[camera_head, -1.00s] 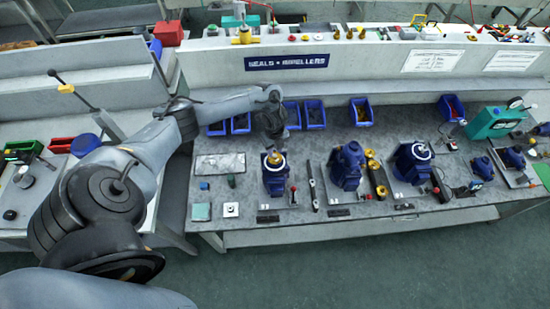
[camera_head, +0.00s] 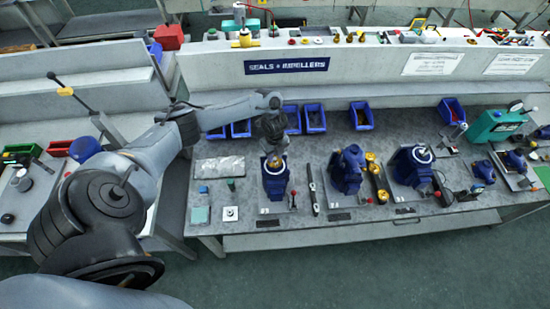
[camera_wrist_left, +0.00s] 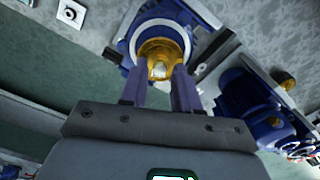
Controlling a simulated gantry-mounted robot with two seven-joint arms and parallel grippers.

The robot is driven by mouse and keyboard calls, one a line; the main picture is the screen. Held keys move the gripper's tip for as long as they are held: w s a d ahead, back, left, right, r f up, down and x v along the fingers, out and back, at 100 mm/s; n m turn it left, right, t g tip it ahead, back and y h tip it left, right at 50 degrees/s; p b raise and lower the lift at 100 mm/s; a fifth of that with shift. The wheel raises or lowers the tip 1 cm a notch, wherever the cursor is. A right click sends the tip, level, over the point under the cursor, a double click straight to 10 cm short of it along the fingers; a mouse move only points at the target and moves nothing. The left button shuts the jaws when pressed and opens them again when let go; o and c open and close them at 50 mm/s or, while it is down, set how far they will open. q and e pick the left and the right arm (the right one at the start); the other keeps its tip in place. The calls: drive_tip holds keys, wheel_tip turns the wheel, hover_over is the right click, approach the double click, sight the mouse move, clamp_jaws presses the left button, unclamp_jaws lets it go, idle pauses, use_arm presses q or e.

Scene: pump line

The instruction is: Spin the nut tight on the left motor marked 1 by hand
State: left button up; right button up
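The left motor (camera_head: 275,183) is blue and stands upright at the left end of the motor row. A brass-coloured part (camera_wrist_left: 163,42) with a pale centre piece sits on its top. My left gripper (camera_head: 273,146) points down just above this motor in the head view. In the left wrist view its two fingers (camera_wrist_left: 158,78) are spread apart, with the brass part just beyond and between their tips. A gap shows between the fingers and the pale centre piece. Contact with the nut cannot be made out. The number 1 is too small to read. My right gripper is out of view.
A middle blue motor (camera_head: 347,170) and a right blue motor (camera_head: 412,167) stand along the grey bench (camera_head: 240,213). A dark bar tool (camera_head: 312,187) lies right of the left motor. Blue bins (camera_head: 315,118) line the back. A red-knobbed lever (camera_head: 293,195) stands close to the left motor.

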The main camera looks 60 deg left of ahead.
use_arm(q)
drive_tip(key=shift+c, duration=0.5)
clamp_jaws()
drive_tip(key=shift+f+m+b, duration=0.1)
drive_tip(key=shift+m+b, duration=0.25)
drive_tip(key=shift+m, duration=0.05)
drive_tip(key=m+b, duration=0.1)
drive_tip(key=m, duration=0.1)
drive_tip(key=shift+m+b, duration=0.3)
drive_tip(key=shift+b, duration=0.05)
drive_tip(key=m+b, duration=0.2)
drive_tip(key=m, duration=0.1)
drive_tip(key=shift+m, duration=0.3)
